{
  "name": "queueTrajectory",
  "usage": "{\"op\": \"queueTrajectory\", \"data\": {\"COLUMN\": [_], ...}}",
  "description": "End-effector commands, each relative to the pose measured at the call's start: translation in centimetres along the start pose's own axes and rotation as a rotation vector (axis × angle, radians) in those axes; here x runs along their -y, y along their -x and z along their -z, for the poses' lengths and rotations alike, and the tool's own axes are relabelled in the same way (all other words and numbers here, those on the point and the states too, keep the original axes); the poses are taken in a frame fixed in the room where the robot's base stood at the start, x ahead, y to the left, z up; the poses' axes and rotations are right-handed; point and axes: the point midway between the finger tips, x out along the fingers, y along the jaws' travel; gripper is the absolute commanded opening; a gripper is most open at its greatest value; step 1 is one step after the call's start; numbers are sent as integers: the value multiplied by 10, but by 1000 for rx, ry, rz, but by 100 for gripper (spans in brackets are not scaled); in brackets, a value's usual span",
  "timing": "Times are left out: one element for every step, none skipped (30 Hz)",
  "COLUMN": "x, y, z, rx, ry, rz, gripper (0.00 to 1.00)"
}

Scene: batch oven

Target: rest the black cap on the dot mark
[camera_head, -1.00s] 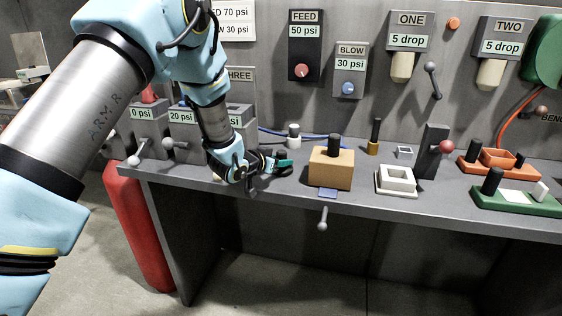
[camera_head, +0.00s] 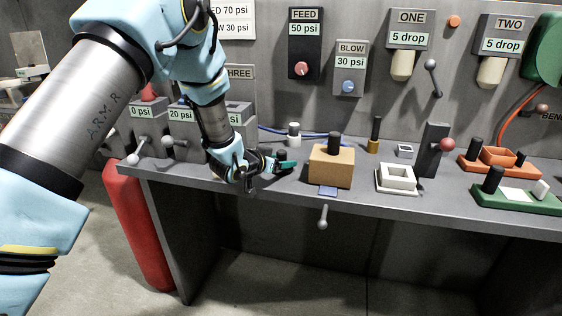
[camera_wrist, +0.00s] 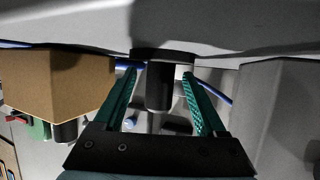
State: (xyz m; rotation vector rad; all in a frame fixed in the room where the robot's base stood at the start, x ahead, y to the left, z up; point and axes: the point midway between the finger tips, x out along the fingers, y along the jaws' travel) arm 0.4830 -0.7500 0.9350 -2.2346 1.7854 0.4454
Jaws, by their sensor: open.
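My gripper (camera_head: 276,164) is low over the left part of the bench, left of a tan block. In the wrist view its two teal fingers (camera_wrist: 162,100) are open. A black cap (camera_wrist: 160,85), a short cylinder with a wide dark rim, shows between them, with gaps at both sides. That view looks inverted, with the bench surface along the top and the cap's rim toward it. In the head view the gripper mostly hides the cap. I cannot make out the dot mark in either view.
The tan block (camera_head: 330,168) with a black knob stands just right of my gripper and shows in the wrist view (camera_wrist: 55,80). A white cylinder (camera_head: 293,134) stands behind. Grey regulator boxes (camera_head: 186,145) stand left. A white square tray (camera_head: 397,178) lies further right.

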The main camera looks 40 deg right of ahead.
Motion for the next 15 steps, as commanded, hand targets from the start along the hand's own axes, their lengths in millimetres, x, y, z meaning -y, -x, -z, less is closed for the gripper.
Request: {"op": "queueTrajectory", "data": {"x": [0,0,1,1,1,1,1,1,1,2,1,1,1,1,1], "y": [3,5,9,13,18,25,30,36,44,51,57,64,70,75,82], "z": [0,0,-1,-1,-1,-2,-2,-2,-2,-2,-2,-2,-1,-2,-1], "rx": [-1,-1,-1,-1,-1,0,-1,-1,-2,-2,-2,-3,-3,-2,-2], "ry": [0,1,1,1,1,1,0,0,0,0,1,0,0,0,0], "rz": [1,1,1,1,2,2,2,2,3,3,3,3,2,2,2], "gripper": [74,74,74,74,74,74,74,74,74,74,74,74,74,74,74]}}
